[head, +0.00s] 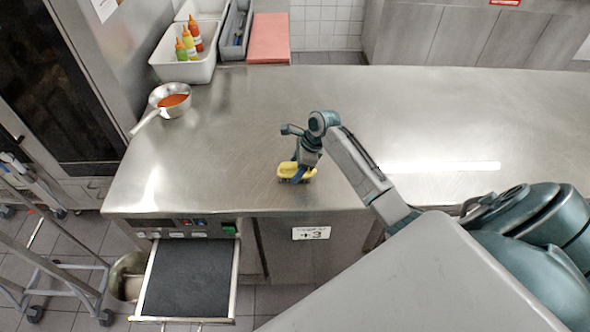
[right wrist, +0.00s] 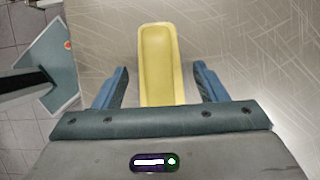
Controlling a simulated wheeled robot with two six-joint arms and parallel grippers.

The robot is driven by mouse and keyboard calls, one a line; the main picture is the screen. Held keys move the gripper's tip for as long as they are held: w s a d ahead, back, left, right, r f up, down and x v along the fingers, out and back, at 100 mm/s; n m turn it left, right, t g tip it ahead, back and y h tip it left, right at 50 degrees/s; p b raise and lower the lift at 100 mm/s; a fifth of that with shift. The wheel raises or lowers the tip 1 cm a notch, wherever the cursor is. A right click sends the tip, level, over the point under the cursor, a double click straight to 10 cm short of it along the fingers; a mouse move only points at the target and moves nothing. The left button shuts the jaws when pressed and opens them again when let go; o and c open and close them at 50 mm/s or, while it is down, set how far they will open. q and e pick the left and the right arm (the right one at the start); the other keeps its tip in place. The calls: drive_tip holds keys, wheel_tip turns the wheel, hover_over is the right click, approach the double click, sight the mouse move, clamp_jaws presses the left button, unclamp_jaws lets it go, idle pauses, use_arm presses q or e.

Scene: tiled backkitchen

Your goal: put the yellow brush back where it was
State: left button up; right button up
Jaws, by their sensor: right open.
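The yellow brush (head: 287,169) is on the steel counter near its front edge. In the right wrist view the brush (right wrist: 158,55) points away from me, its near end between the fingers. My right gripper (head: 297,178) is over it, pointing down. Its two blue fingers, also seen in the right wrist view (right wrist: 161,80), are open, one on each side of the brush, with gaps showing on both sides. The brush's underside is hidden. My left gripper is not in view.
A pan of orange sauce (head: 160,97) stands at the counter's left, near a white bin (head: 172,73) with sauce bottles. An open drawer with a dark mat (head: 188,280) juts out below the front edge. The counter's middle and right are clear.

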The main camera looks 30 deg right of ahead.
drive_tip(key=b+v, duration=0.3)
drive_tip(key=v, duration=0.6)
drive_tip(key=shift+s+d+r, duration=0.15)
drive_tip(key=shift+d+r, duration=0.05)
drive_tip(key=shift+r, duration=0.1)
drive_tip(key=shift+s+d+r, duration=0.1)
drive_tip(key=shift+s+r, duration=0.05)
drive_tip(key=shift+r, duration=0.4)
